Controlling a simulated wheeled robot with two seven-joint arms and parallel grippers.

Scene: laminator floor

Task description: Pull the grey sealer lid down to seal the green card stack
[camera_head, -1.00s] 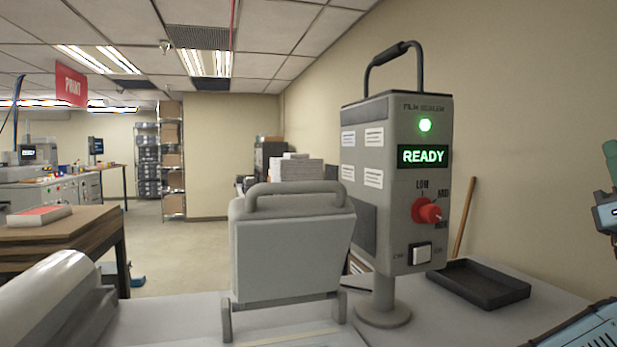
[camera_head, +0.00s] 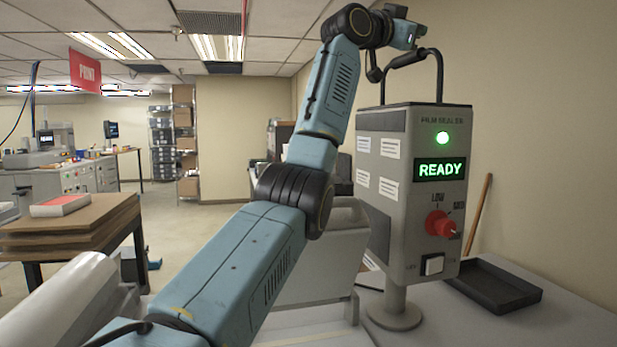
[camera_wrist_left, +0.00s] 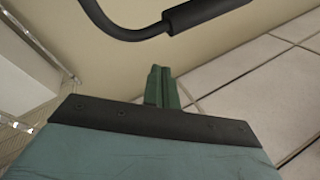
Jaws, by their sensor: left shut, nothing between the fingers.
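My left gripper (camera_head: 408,36) is high up by that handle, shut and empty. In the left wrist view its closed fingers (camera_wrist_left: 163,88) show against the wall and ceiling, with the black handle (camera_wrist_left: 205,12) beyond them, apart in the picture. I cannot make out the green card stack. My right gripper is out of view.
A black tray (camera_head: 497,287) lies on the table right of the sealer's post. A white roll (camera_head: 75,305) is at the lower left. A wooden-topped table (camera_head: 80,228) stands farther left. The tabletop at the right front is clear.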

